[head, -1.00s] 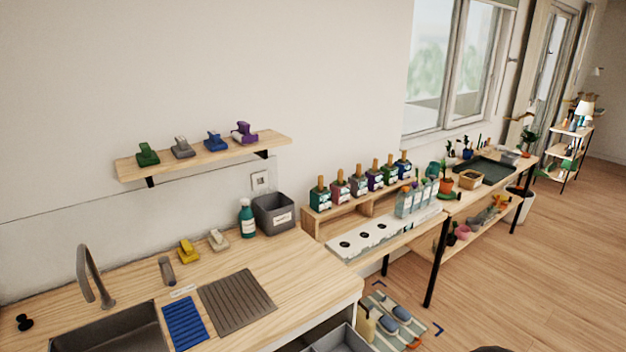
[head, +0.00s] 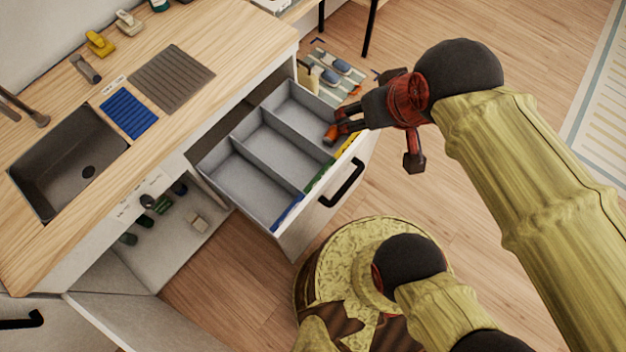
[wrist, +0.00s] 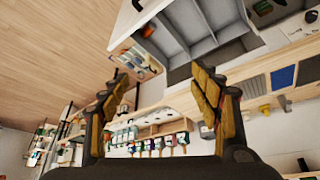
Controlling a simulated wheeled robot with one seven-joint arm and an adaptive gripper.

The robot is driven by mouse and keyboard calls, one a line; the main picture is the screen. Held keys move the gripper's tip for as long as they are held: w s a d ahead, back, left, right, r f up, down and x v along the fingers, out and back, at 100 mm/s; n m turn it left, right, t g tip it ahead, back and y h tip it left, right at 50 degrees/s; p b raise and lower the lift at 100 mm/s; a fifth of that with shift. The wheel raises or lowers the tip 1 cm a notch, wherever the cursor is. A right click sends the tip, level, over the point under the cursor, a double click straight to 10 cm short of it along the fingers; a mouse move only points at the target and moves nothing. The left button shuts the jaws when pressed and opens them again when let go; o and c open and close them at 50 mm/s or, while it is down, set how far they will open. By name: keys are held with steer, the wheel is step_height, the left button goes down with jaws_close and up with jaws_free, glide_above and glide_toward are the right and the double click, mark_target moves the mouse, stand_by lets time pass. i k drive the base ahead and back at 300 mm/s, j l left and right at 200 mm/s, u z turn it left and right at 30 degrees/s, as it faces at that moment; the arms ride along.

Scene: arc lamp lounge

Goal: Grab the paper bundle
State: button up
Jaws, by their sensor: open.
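I cannot make out a paper bundle for certain in either view. A small orange-brown item (head: 331,134) shows at the front of the right compartment of the open grey drawer (head: 232,172). It also shows in the wrist view (wrist: 148,31), but is too small to name. A beige upright thing (head: 308,76) stands on the floor mat beyond the drawer; I cannot tell what it is. My gripper (head: 347,120) is over the drawer's right front corner, its jaws apart. In the wrist view, nothing is between the fingers (wrist: 158,82).
The drawer's left and middle compartments look empty. The counter holds a sink (head: 75,165), a blue mat (head: 128,112) and a grey drying mat (head: 172,76). An open cupboard (head: 165,235) is below. Slippers (head: 337,65) lie on the floor mat.

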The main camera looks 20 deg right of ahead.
mark_target(192, 216)
steer(key=u, duration=1.7)
steer(key=j+z, duration=0.3)
steer(key=k+j+z, duration=0.25)
steer(key=j, duration=0.15)
steer(key=j+z, duration=0.3)
steer(key=j, duration=0.05)
